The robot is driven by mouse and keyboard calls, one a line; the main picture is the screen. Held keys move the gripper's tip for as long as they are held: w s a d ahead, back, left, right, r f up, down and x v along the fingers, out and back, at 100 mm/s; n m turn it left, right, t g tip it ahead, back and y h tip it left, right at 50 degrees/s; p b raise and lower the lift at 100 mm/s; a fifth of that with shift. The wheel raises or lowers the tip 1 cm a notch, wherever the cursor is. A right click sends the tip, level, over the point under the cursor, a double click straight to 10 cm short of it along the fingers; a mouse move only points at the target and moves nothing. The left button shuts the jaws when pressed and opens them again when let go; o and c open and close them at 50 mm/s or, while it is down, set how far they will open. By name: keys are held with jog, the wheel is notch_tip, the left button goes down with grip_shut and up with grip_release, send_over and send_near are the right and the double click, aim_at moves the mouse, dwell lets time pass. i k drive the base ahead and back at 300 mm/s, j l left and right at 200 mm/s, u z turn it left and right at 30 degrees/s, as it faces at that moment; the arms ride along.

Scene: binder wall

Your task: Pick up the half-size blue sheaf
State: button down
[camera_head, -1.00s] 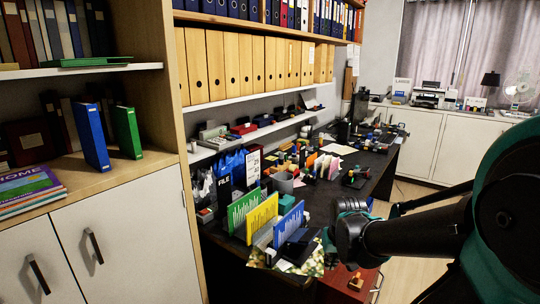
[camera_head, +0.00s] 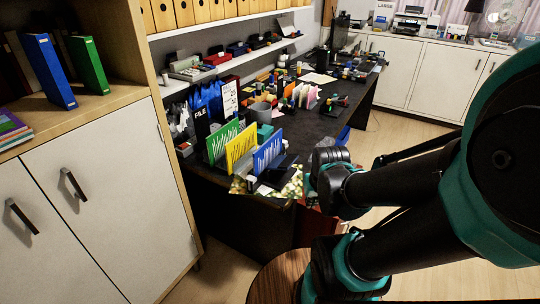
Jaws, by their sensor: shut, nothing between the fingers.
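A small blue sheaf (camera_head: 268,152) stands upright on the near end of the dark desk (camera_head: 325,122), in a row with a yellow sheaf (camera_head: 240,149) and a green one (camera_head: 222,142). A taller blue binder (camera_head: 49,71) stands on the cabinet top at the left, with a green binder (camera_head: 88,65) beside it. I cannot tell for sure which blue item is the half-size one. My arm fills the right side. I cannot make out the fingertips of my gripper, and nothing blue is seen held.
A round wooden top (camera_head: 274,277) is at the bottom, close to my arm. White cabinet doors (camera_head: 88,205) stand at left. The desk carries a grey cup (camera_head: 260,112) and much clutter. Light floor (camera_head: 405,140) is open right of the desk.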

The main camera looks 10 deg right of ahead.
aim_at(268, 151)
jog(key=k+j, duration=0.1)
jog(key=j, duration=0.3)
jog(key=k+j+z, duration=0.1)
jog(key=j, duration=0.3)
jog(key=k+j, duration=0.1)
jog(key=j, duration=0.3)
jog(key=k+j+z, duration=0.1)
jog(key=j, duration=0.3)
